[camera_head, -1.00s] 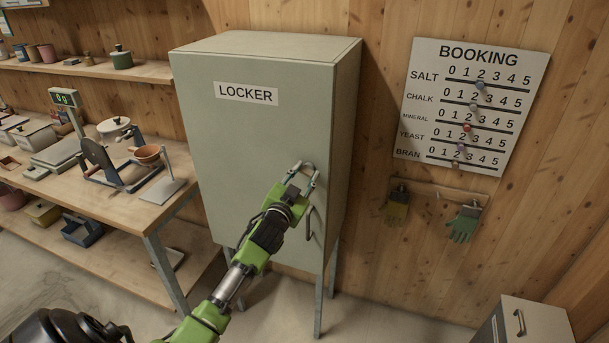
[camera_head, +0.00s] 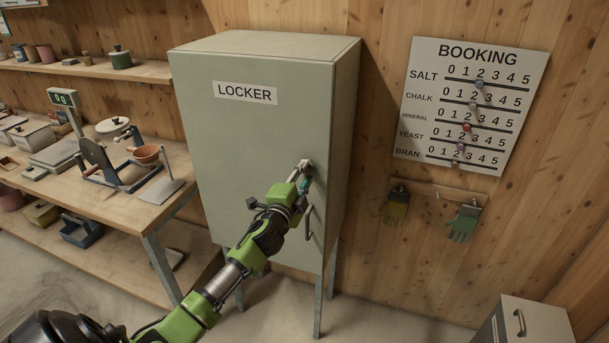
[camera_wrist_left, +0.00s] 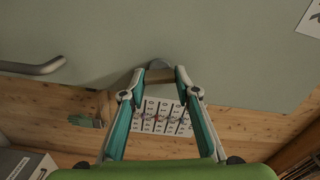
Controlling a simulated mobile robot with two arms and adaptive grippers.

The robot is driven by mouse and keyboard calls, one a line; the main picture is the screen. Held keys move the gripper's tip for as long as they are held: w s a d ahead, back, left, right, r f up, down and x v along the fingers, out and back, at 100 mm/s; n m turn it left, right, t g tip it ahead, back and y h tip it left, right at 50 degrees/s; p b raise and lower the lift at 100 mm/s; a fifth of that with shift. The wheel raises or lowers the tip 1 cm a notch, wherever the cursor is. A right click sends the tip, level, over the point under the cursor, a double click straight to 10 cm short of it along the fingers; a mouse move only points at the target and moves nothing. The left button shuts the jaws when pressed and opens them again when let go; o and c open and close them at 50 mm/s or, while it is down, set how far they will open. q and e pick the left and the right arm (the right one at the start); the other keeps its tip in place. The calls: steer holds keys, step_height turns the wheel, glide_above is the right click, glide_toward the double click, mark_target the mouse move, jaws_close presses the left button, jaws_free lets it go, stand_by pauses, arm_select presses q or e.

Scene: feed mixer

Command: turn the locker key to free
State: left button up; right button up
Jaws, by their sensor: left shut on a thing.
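The grey-green locker (camera_head: 255,150) stands shut against the wooden wall, with its LOCKER label near the top. My left gripper (camera_head: 305,172) is at the right side of the locker door, above the door handle (camera_head: 309,223). In the left wrist view its two fingertips (camera_wrist_left: 160,79) are closed on the locker key (camera_wrist_left: 160,74), which shows as a small bar between them, in front of a rounded grey piece on the door. The fingers hide most of the key in the head view, and its exact angle is hard to read. My right gripper is out of view.
A bench (camera_head: 148,212) with a scale and other gear stands left of the locker. The BOOKING board (camera_head: 420,75) and hanging gloves (camera_head: 464,223) are on the wall to the right. A grey cabinet (camera_head: 535,325) stands at the lower right.

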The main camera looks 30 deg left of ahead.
arm_select(q)
steer(key=shift+m, duration=1.2)
steer(key=shift+f, duration=0.1)
steer(key=o, duration=1.1)
steer(key=shift+s, duration=0.15)
steer(key=v, duration=1.1)
steer(key=shift+s, duration=0.35)
steer(key=shift+f, duration=0.15)
